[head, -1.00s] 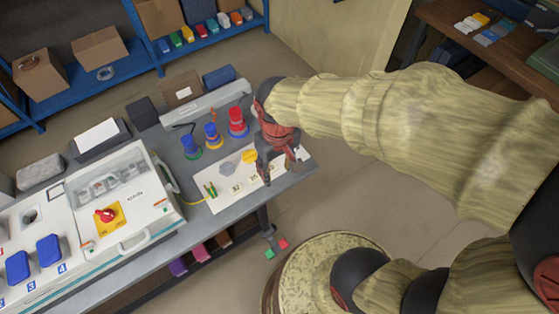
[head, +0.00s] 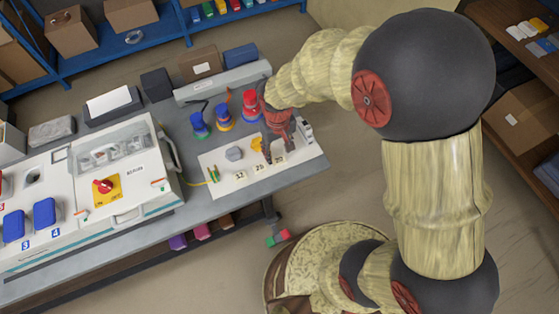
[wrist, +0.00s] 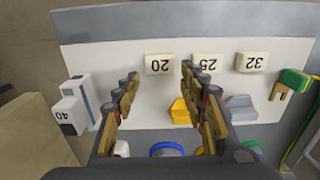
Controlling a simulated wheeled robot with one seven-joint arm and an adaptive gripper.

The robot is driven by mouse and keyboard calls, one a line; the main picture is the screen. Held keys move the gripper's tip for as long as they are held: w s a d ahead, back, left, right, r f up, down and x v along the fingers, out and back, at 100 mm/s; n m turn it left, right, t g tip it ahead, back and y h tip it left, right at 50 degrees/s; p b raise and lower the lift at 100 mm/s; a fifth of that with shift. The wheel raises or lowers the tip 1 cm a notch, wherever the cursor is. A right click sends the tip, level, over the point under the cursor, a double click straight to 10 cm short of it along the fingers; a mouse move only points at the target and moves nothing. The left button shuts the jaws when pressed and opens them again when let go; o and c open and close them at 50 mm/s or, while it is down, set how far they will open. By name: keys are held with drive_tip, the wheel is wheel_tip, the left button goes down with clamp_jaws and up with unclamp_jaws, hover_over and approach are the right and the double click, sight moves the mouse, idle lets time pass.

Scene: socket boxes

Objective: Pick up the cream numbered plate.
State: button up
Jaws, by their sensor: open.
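Three cream numbered plates lie in a row on a white board (wrist: 225,95): plate 20 (wrist: 159,64), plate 25 (wrist: 207,64) and plate 32 (wrist: 251,62). In the head view, plate 32 (head: 240,175) and plate 25 (head: 259,168) show near the board's front edge, with plate 20 (head: 279,160) beside my gripper (head: 277,153). In the wrist view my gripper (wrist: 160,77) is open and empty. Its fingertips point at plate 20, one to either side of it and apart from it. The height above the board is hard to tell.
A yellow piece (wrist: 180,111), a grey piece (wrist: 239,108) and a green clip (wrist: 293,82) lie on the board. A white block marked 40 (wrist: 72,112) stands at its end. Red (head: 251,105), yellow-blue (head: 218,121) and blue (head: 198,125) plugs stand behind the board.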

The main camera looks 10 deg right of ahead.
sight(279, 161)
wheel_tip(279, 161, down, 2)
drive_tip(key=shift+f, duration=0.25)
drive_tip(key=c, duration=0.7)
drive_tip(key=shift+r, duration=0.15)
